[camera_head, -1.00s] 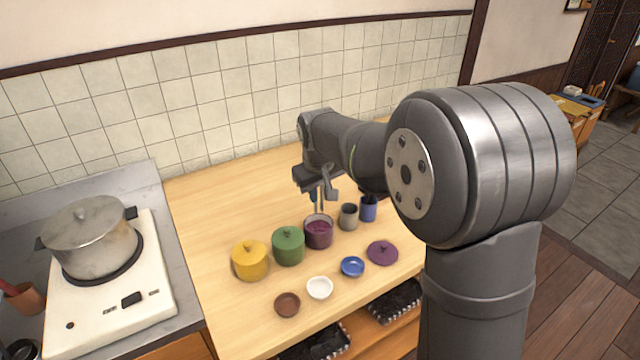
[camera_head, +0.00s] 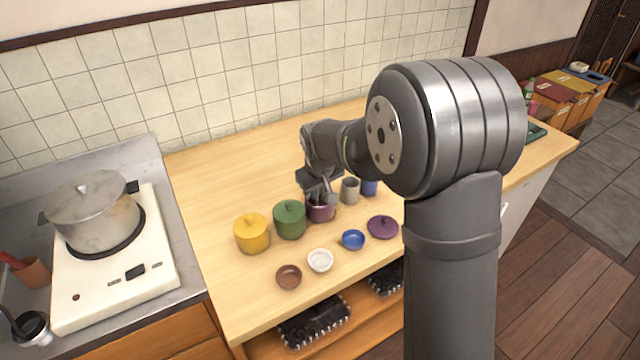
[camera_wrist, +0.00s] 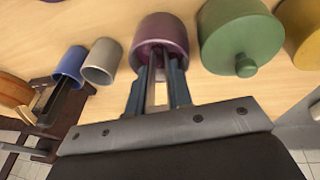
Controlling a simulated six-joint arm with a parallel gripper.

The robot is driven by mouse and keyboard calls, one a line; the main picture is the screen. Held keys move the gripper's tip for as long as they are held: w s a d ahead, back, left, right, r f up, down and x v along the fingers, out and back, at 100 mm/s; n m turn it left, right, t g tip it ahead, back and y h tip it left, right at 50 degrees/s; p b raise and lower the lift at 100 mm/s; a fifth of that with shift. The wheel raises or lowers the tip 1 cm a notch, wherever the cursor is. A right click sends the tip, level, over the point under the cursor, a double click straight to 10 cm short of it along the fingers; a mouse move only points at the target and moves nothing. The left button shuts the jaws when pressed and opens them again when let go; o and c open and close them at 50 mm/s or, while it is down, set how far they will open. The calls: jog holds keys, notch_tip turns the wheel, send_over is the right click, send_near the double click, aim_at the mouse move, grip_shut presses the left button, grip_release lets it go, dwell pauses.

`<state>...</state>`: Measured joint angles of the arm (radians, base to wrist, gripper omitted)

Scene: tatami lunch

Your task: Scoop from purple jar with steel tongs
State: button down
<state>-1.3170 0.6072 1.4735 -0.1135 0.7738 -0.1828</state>
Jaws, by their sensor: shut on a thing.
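The purple jar (camera_head: 321,212) stands open on the wooden counter, right of the green jar. Its purple lid (camera_head: 382,227) lies on the counter to its right. My gripper (camera_head: 319,186) is directly above the jar and hides part of its mouth. In the wrist view the jar (camera_wrist: 160,35) is straight ahead of the gripper (camera_wrist: 158,88). The fingers are shut on the steel tongs (camera_wrist: 155,70), whose arms point into the jar mouth. The tongs' tips and the jar's contents are hidden.
A green jar (camera_head: 289,220) and a yellow jar (camera_head: 252,234) stand close on the left. A grey cup (camera_head: 350,191) and a blue cup (camera_head: 370,187) stand on the right. Brown (camera_head: 288,277), white (camera_head: 320,261) and blue (camera_head: 353,240) bowls sit in front.

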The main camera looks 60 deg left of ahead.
jog(key=shift+f, duration=0.25)
jog(key=shift+s, duration=0.15)
dwell(0.3)
jog(key=shift+w, duration=0.3)
jog(key=shift+s, duration=0.15)
dwell(0.7)
notch_tip(320, 180, up, 9)
dwell(1.1)
